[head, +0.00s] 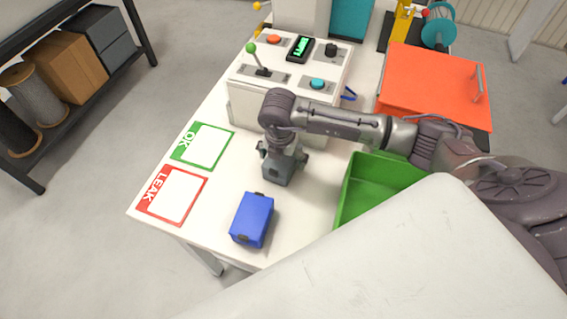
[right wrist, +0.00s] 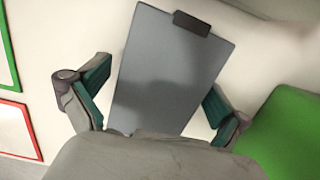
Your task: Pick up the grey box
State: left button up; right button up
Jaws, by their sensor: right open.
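The grey box (head: 278,172) stands on the white table, below my right gripper (head: 283,152) in the head view, which partly hides it from above. In the right wrist view the grey box (right wrist: 172,75) shows its flat top with a dark clip at the far edge; its near end is hidden behind the gripper body. My right gripper (right wrist: 155,92) is open, with one teal-padded finger on each side of the box and gaps visible. I cannot tell whether the fingertips are below the box's top. My left gripper is not in view.
A blue box (head: 252,219) lies near the table's front edge. A green bin (head: 348,190) is right of the grey box, and a control panel (head: 240,100) stands behind. Green OK (head: 203,145) and red LEAK (head: 172,194) cards lie left. An orange-red container (head: 432,85) is at the back right.

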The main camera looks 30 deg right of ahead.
jog(key=c, duration=1.2)
jog(key=shift+r, duration=0.15)
